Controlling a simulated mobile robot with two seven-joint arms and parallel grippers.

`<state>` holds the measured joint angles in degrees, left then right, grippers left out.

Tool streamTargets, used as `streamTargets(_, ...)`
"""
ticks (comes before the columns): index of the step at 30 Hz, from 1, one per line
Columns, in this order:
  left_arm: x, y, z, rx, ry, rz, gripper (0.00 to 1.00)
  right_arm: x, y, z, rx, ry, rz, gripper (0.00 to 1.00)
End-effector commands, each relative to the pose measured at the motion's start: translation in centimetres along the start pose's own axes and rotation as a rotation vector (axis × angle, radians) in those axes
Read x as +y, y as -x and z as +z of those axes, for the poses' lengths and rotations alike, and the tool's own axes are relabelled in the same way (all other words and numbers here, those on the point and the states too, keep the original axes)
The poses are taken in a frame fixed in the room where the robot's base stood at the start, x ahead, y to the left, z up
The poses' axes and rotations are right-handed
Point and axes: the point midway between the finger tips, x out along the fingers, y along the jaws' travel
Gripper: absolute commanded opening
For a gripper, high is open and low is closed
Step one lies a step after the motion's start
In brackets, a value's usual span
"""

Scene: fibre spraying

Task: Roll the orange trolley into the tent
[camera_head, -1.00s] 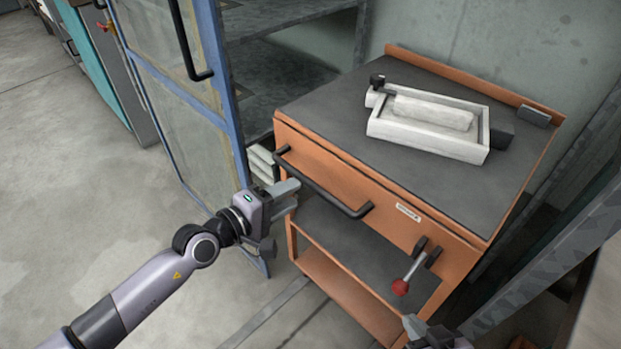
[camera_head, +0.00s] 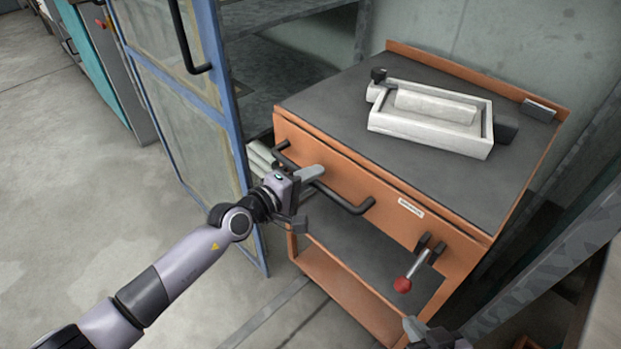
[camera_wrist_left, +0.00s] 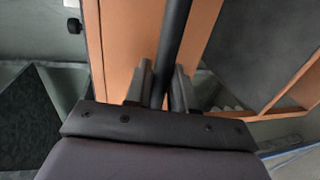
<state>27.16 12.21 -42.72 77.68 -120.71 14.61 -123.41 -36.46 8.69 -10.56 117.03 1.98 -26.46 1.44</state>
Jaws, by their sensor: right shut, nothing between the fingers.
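The orange trolley (camera_head: 345,265) stands right of centre in the head view, with a dark top and a lower shelf. Its black bar handle (camera_head: 345,204) runs along the front. My left gripper (camera_head: 308,198) is at the handle's left part, fingers spread. In the left wrist view, the bar (camera_wrist_left: 172,40) runs between the two fingers (camera_wrist_left: 161,85); contact is unclear. My right gripper (camera_head: 428,332) is at the bottom edge, shut and empty, partly cut off. I cannot clearly identify the tent; a blue-framed panel (camera_head: 190,125) stands left of the trolley.
A white tray (camera_head: 430,143) with a pale block lies on the trolley top. A red-knobbed lever (camera_head: 402,284) sticks out from the trolley's front. Grey shelving (camera_head: 285,90) is behind, and a wall and metal beams are close on the right. The floor (camera_head: 70,210) at left is clear.

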Motion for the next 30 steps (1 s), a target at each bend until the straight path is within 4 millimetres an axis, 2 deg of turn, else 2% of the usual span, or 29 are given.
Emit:
streamTargets(7,0.1,-0.3,0.0,0.000,0.000,0.002,0.00,0.0,-0.1,0.2,0.000,0.000,0.000,0.00)
streamTargets(15,0.6,-4.0,-0.1,0.002,-0.001,0.005,0.00,0.1,-1.3,1.7,0.000,0.000,0.000,0.00)
streamTargets(18,0.8,-4.9,-0.1,0.001,0.000,0.003,0.00,0.1,-1.5,2.0,-0.001,0.000,0.000,0.00)
streamTargets(29,1.1,-5.1,-0.1,0.002,0.001,0.001,0.00,0.1,-1.4,1.9,-0.001,0.000,0.000,0.00)
streamTargets(30,1.0,-5.1,-0.1,0.002,0.001,0.001,0.33,0.1,-1.4,1.9,-0.001,0.000,0.000,0.00)
